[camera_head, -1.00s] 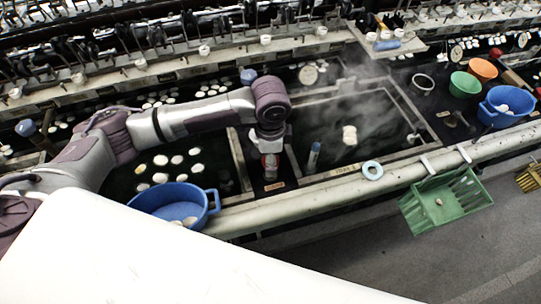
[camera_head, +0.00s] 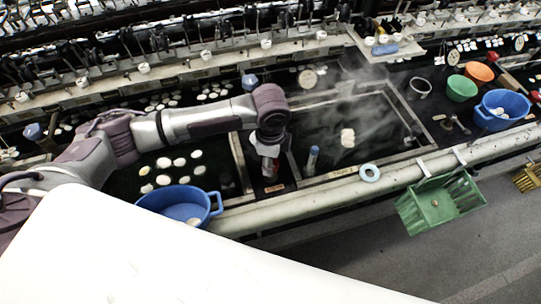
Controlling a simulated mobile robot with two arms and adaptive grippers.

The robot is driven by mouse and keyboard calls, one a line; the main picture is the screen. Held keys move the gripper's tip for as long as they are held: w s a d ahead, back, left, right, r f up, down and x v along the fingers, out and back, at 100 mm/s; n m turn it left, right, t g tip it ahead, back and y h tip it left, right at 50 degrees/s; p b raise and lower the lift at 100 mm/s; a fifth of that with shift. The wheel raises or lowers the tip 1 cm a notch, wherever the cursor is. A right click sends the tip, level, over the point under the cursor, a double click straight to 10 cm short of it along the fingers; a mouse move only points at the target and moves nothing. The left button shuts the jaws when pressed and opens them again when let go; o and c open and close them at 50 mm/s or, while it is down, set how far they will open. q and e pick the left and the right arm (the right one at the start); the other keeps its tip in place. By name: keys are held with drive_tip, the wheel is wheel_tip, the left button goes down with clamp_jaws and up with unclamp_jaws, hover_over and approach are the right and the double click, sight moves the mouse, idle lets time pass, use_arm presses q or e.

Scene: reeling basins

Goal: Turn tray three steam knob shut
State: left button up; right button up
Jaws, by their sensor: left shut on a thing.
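My left gripper (camera_head: 269,170) points down at the dark strip between two basins, near the front rail. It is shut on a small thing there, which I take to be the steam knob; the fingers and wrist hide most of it. The basin just right of it (camera_head: 300,106) has a pale frame, dark water, rising steam and one pale cocoon clump (camera_head: 347,138). A small label (camera_head: 274,188) lies just below the gripper; its writing is too small to read. My right gripper is not in view.
A blue-capped cylinder (camera_head: 312,160) stands close right of the gripper. A blue bowl (camera_head: 206,215) sits at the front left. Reeling machinery fills the back.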

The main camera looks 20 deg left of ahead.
use_arm(q)
drive_tip(key=shift+m+p, duration=0.8)
drive_tip(key=shift+m, duration=0.7)
drive_tip(key=o, duration=1.1)
drive_tip(key=shift+o, duration=0.2)
drive_tip(key=shift+r, duration=0.1)
wheel_tip(320, 180, up, 12)
